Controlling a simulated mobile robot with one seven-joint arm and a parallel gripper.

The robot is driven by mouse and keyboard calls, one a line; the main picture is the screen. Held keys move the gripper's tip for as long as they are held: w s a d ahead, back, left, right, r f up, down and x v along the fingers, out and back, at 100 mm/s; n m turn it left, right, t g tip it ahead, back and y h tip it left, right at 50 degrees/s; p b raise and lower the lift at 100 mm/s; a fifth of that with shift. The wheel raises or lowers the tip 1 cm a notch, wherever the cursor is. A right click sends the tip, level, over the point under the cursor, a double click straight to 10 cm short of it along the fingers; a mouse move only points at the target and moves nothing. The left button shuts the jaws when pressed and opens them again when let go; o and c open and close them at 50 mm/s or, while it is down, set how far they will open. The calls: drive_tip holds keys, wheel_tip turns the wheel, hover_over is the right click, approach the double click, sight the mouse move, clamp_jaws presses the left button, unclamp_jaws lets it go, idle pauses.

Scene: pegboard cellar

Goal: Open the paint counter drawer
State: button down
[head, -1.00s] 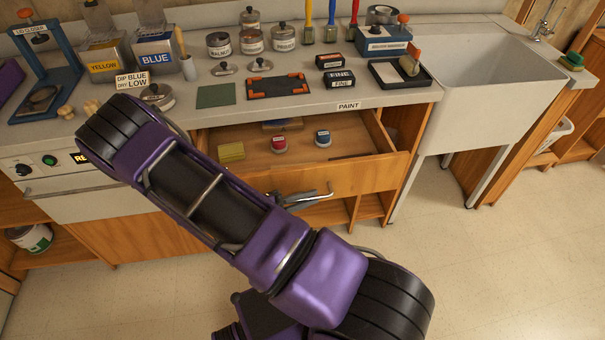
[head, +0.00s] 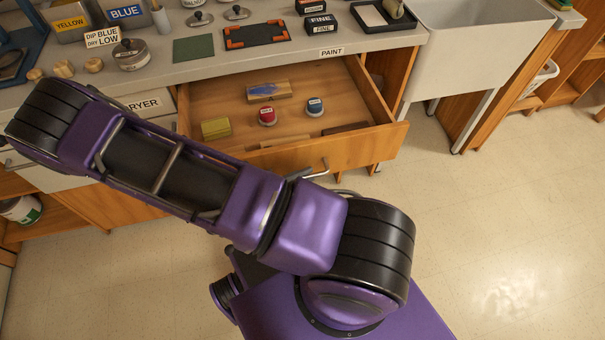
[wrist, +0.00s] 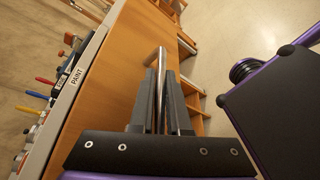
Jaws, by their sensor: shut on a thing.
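The paint counter drawer (head: 345,151) is pulled out under the counter edge with the PAINT label (head: 332,52). Its wooden front also shows in the wrist view (wrist: 120,70). Inside lie a yellow block (head: 215,128), a red-lidded jar (head: 267,115), a blue-lidded jar (head: 315,107) and a wooden block with a blue patch (head: 269,90). My gripper (wrist: 162,95) is shut on the drawer's metal bar handle (wrist: 161,56) in the wrist view. In the head view my arm hides most of the gripper, while the handle's right end (head: 322,170) shows.
My arm crosses in front of the cabinet. The counter (head: 225,65) holds a dark tray-like mat (head: 257,35), a green sheet (head: 193,49) and a lidded pot (head: 130,54). A sink (head: 470,45) stands to the right. The floor at right (head: 480,220) is clear.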

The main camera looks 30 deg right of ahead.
drive_tip(key=c, duration=0.9)
unclamp_jaws()
drive_tip(key=shift+a, duration=0.1)
drive_tip(key=v, duration=1.7)
drive_tip(key=shift+a+r, duration=0.1)
drive_tip(key=shift+a, duration=0.05)
drive_tip(key=shift+r, duration=0.1)
